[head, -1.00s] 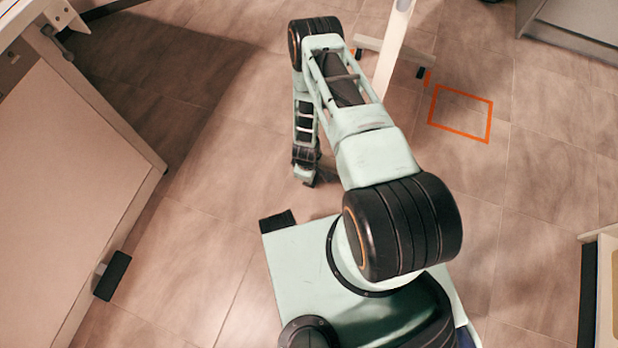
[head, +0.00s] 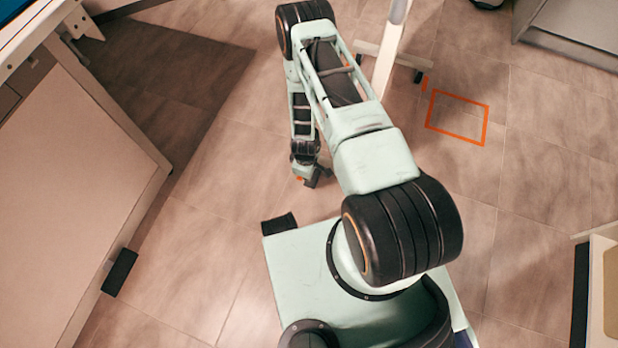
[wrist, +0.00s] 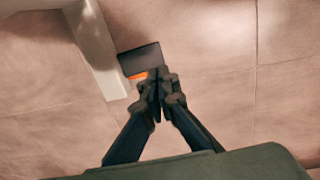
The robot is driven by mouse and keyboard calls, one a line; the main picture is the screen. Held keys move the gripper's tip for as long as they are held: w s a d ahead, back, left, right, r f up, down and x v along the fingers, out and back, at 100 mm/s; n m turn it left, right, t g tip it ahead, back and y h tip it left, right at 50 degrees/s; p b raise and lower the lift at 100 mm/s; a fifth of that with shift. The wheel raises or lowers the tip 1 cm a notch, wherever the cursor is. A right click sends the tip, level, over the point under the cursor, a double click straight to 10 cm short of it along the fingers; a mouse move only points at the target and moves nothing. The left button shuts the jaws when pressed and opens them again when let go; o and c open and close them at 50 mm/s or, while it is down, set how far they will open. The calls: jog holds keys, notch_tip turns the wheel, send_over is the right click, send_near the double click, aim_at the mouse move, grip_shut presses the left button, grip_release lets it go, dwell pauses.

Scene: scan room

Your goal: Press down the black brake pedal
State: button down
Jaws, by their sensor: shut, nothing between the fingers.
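The black brake pedal (head: 120,272) is most likely the dark flat plate low at the foot of the pale unit on the left in the head view. In the wrist view a black rectangular plate (wrist: 140,58) with an orange strip along its lower edge lies beside a pale beam; it looks like the same pedal, though I cannot be sure. My gripper (head: 312,184) hangs low over the floor, well to the right of the pedal in the head view. In the wrist view my gripper (wrist: 159,82) is shut and empty, its tips just below the plate's lower right edge. Contact cannot be told.
A pale slanted panel (head: 65,195) fills the left side. A white stand (head: 392,50) with feet is at the top, near an orange floor outline (head: 457,117). Grey cabinetry (head: 572,30) is at top right. Open tiled floor lies between panel and my base.

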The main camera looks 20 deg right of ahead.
notch_tip(320, 180, up, 7)
jog(key=s+a+p, duration=0.1)
jog(key=shift+s+p, duration=0.15)
jog(key=shift+p, duration=0.2)
dwell(0.3)
